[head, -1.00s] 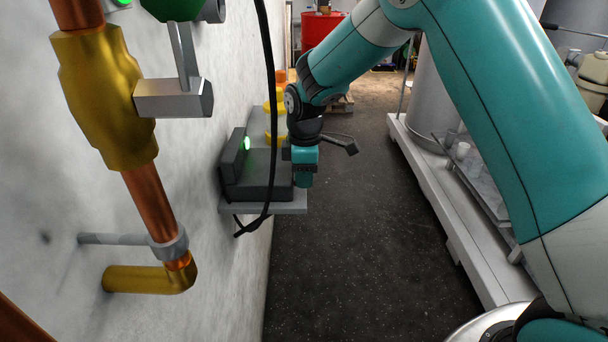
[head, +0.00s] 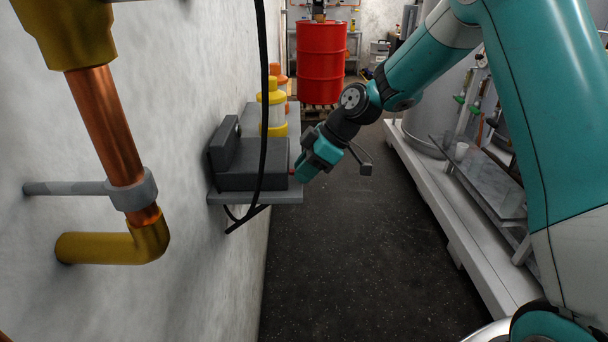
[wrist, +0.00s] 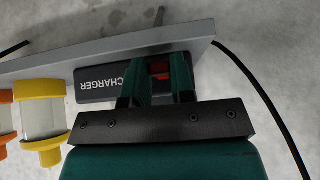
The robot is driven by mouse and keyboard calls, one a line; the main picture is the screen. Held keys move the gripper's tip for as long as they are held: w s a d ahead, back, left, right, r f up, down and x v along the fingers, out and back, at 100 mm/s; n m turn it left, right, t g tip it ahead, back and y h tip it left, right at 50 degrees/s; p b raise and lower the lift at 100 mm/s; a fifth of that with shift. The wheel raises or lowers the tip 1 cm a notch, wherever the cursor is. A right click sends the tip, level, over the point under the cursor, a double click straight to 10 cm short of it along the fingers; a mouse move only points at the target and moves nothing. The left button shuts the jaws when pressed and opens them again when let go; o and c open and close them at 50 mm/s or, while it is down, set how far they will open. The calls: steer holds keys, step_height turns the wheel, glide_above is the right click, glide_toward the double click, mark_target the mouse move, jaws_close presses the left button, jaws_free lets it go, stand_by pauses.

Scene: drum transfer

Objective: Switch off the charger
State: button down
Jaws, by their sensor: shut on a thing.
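The charger (head: 252,168) is a dark grey box on a grey wall shelf at the left in the head view. No green light shows on its raised back part. In the wrist view the charger (wrist: 100,82) shows its white lettering upside down. A red switch (wrist: 160,69) shows between the fingers. My gripper (head: 302,168) is at the charger's right end, tilted. In the wrist view my gripper (wrist: 157,85) has its fingers on either side of the red switch, shut on it. The fingertips' contact is partly hidden.
A black cable (head: 263,100) hangs in front of the charger. Yellow-capped (head: 272,98) and orange-capped containers stand behind it on the shelf (head: 270,197). Copper pipe (head: 110,125) runs at the left. A red drum (head: 320,50) stands far back. The floor between wall and white platform is clear.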

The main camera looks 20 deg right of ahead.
steer(key=shift+y, duration=0.3)
steer(key=c, duration=1)
jaws_free()
steer(key=shift+o, duration=0.2)
steer(key=v, duration=1.7)
steer(key=shift+s, duration=0.25)
steer(key=shift+d, duration=0.1)
